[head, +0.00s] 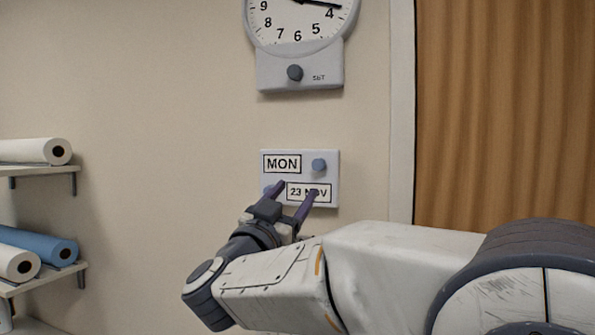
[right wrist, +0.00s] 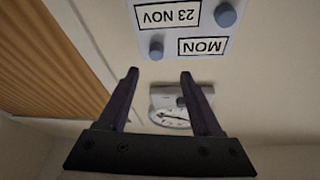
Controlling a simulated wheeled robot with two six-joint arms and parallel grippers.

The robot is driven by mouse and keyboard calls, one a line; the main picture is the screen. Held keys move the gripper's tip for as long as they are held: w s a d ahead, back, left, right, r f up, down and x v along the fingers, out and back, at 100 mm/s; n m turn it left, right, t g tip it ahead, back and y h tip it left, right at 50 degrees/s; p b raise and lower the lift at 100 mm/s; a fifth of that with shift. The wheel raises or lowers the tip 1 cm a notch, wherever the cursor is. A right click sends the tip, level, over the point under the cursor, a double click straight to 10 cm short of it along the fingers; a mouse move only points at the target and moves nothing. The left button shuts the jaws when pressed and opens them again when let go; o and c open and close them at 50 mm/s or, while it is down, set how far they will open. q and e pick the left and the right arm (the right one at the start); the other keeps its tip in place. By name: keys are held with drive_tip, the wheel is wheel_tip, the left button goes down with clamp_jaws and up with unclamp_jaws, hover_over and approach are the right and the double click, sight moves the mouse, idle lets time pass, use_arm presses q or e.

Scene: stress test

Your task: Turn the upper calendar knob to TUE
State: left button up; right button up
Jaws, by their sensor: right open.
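The calendar panel (head: 310,156) is a pale plate on the wall. Its upper window (head: 282,164) reads MON, with the round blue-grey upper knob (head: 319,165) to its right. The lower window (head: 295,191) reads 23 NOV, partly covered by a finger. My right gripper (head: 296,190) is open and empty in front of the panel's lower part. In the right wrist view the panel is upside down; the upper knob (right wrist: 156,50) appears just beyond the gap between the open fingertips (right wrist: 159,74), apart from them. The lower knob (right wrist: 226,15) is off to the right there. My left gripper is not in view.
A wall clock (head: 299,18) with a dark knob (head: 295,73) on its base hangs above the panel. A brown slatted surface (head: 500,110) with a pale frame is at right. Shelves (head: 45,280) with paper rolls stand at left. The wall between shelves and panel is clear.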

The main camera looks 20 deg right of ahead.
sight(317, 166)
drive_tip(key=p+x, duration=0.2)
drive_tip(key=x, duration=0.2)
drive_tip(key=p+x, duration=0.2)
drive_tip(key=x, duration=0.3)
drive_tip(key=shift+s+d+r+p, duration=0.25)
drive_tip(key=shift+p, duration=0.1)
drive_tip(key=shift+w+d+r, duration=0.1)
drive_tip(key=shift+w+d, duration=0.35)
drive_tip(key=shift+w, duration=0.05)
clamp_jaws()
